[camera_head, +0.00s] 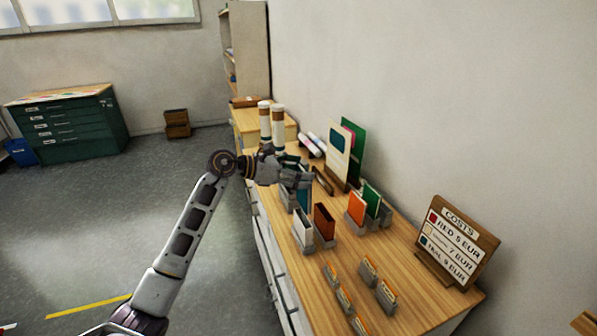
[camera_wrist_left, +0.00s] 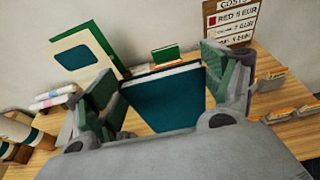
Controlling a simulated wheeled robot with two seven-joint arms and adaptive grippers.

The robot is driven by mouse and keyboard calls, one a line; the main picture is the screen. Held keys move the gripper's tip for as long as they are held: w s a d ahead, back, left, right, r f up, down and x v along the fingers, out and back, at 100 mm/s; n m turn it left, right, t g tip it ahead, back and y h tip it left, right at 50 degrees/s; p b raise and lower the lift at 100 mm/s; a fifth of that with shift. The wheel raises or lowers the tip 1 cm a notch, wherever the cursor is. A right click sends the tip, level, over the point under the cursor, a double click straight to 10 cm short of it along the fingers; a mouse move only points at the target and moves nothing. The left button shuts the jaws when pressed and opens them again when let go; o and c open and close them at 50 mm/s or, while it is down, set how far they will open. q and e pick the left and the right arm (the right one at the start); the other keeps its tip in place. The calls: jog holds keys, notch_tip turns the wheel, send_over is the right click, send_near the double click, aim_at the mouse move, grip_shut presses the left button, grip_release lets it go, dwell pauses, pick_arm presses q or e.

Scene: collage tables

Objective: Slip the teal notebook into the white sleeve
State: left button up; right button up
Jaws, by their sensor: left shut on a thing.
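My left gripper (camera_head: 298,177) is shut on the teal notebook (camera_head: 304,198), which hangs below the fingers over the table. In the left wrist view the teal notebook (camera_wrist_left: 165,98) fills the space between the fingers, with a pale edge along its top. A white upright piece (camera_head: 302,226), which looks like the white sleeve, stands in a grey holder just nearer than the notebook. I cannot tell whether the notebook touches it. My right gripper is not in view.
A brown piece (camera_head: 324,221), an orange piece (camera_head: 357,208) and a green piece (camera_head: 372,200) stand in holders nearby. A costs sign (camera_head: 458,243) stands at the right. Small card holders (camera_head: 378,285) sit in front. Tall rolls (camera_head: 278,128) stand behind the gripper.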

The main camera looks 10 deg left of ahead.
pick_arm(q)
jog(key=shift+f, duration=0.15)
jog(key=shift+f+b, duration=0.85)
jog(key=shift+f, duration=1)
dwell(0.6)
